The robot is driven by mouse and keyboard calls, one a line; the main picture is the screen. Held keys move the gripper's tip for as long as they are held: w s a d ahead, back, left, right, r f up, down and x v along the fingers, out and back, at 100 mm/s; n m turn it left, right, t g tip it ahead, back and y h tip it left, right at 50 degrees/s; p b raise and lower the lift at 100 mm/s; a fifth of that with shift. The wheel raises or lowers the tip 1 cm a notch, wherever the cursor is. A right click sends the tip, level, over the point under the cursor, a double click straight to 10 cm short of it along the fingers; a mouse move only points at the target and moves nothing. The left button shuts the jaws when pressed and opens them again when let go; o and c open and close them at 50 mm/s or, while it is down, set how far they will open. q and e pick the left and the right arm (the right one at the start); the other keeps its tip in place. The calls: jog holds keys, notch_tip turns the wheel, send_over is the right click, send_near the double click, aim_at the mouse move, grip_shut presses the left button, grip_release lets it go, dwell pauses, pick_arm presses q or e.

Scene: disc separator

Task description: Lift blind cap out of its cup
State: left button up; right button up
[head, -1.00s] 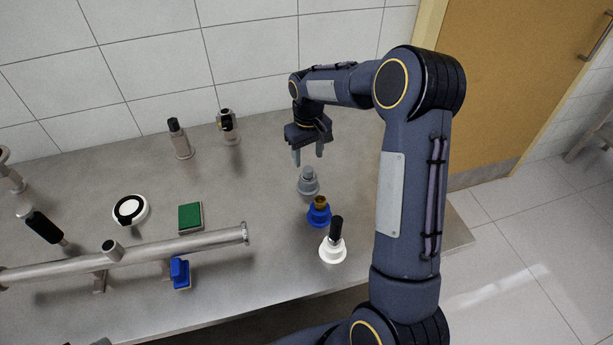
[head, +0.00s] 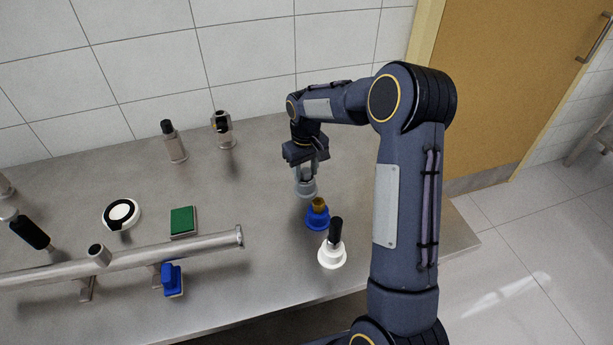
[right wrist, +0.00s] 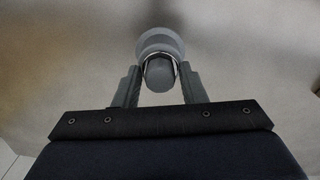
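The blind cap (right wrist: 159,76) is a grey rounded plug standing in a grey cup (head: 306,191). In the right wrist view the grey cup (right wrist: 160,38) shows as a round rim beyond the cap. My right gripper (head: 306,180) points down over the grey cup. In the right wrist view its two fingers (right wrist: 159,82) stand on either side of the cap, with a narrow gap showing at each side. The fingers hide much of the cap in the head view. My left gripper is not in view.
A blue cup (head: 317,218) with a brass piece and a white cup (head: 332,257) with a black-handled piece stand in front of the grey cup. A steel pipe (head: 150,257), green pad (head: 182,221) and white disc (head: 121,214) lie left. Tiled wall behind.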

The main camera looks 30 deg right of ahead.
aim_at(305, 171)
jog(key=c, duration=0.4)
jog(key=shift+o, duration=0.2)
jog(key=shift+r+p, duration=2.35)
jog(key=shift+r, duration=1)
jog(key=shift+a, duration=0.1)
